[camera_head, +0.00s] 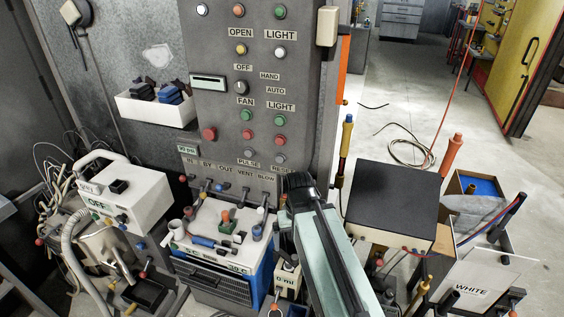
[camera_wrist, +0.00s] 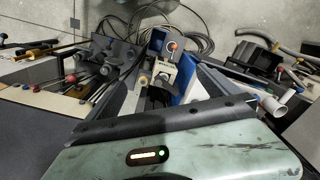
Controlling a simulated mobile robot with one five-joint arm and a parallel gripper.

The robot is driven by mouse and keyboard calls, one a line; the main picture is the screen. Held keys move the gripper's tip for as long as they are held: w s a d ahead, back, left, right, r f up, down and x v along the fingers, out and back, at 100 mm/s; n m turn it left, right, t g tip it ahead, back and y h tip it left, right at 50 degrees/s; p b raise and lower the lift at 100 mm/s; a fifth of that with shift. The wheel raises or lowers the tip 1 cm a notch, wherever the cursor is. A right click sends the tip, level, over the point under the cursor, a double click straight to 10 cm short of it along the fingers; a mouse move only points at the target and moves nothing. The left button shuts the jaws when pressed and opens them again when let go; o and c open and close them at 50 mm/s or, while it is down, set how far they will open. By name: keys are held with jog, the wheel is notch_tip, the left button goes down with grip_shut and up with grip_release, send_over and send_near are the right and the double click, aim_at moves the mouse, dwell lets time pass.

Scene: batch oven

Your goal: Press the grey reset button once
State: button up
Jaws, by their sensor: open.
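The grey reset button (camera_head: 281,157) is on the lower right of the upright grey control panel (camera_head: 215,140), above a partly hidden label that reads "RESE". A red button sits just above it, and a similar grey button (camera_head: 250,153) marked PULSE is to its left. My gripper (camera_head: 297,184) is at the dark upper end of my pale green arm, just below and right of the reset button in the picture. It looks apart from the button, but the depth gap is hard to judge. My gripper is open, with nothing seen in it. The wrist view does not show the button.
Valve handles (camera_head: 220,187) stick out below the panel's labels. A blue-and-white unit (camera_head: 215,275) with loose parts stands under them. A black-topped box (camera_head: 395,198) is right of my arm.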

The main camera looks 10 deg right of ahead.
grip_shut()
jog(key=shift+a, duration=0.1)
dwell(1.4)
